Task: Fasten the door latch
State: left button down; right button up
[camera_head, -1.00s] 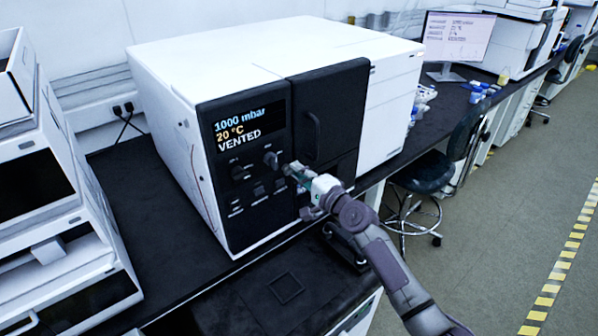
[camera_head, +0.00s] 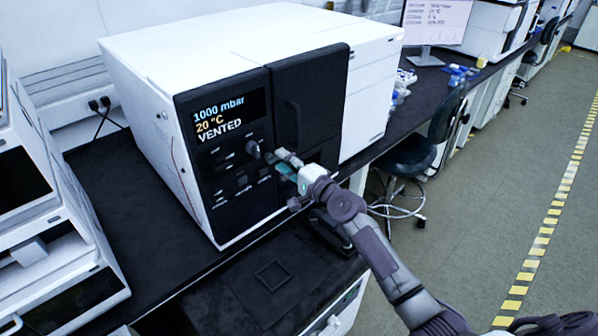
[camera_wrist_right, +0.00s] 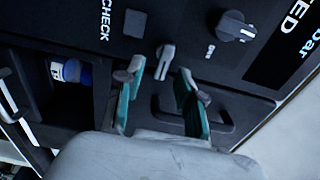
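The white oven-like instrument (camera_head: 225,48) stands on the bench. Its black door (camera_head: 315,85) with a vertical handle (camera_head: 293,120) appears shut. In the right wrist view, a small grey lever (camera_wrist_right: 165,60), which looks like the door latch, sticks out of the black panel by the door's edge. My right gripper (camera_head: 287,160) is at the panel by the door's lower left. In the wrist view, its teal fingers (camera_wrist_right: 158,72) are apart, with the lever between their tips; contact cannot be told. In the head view, the gripper hides the lever. My left gripper is out of view.
A round knob (camera_head: 253,149) is left of my gripper, under the display (camera_head: 228,112) reading VENTED. It also shows in the wrist view (camera_wrist_right: 233,27). White stacked instruments (camera_head: 40,200) stand at left. A stool (camera_head: 410,155) stands at right. Bare bench (camera_head: 130,195) lies between the instruments.

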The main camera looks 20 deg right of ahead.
jog(key=v, duration=1.1)
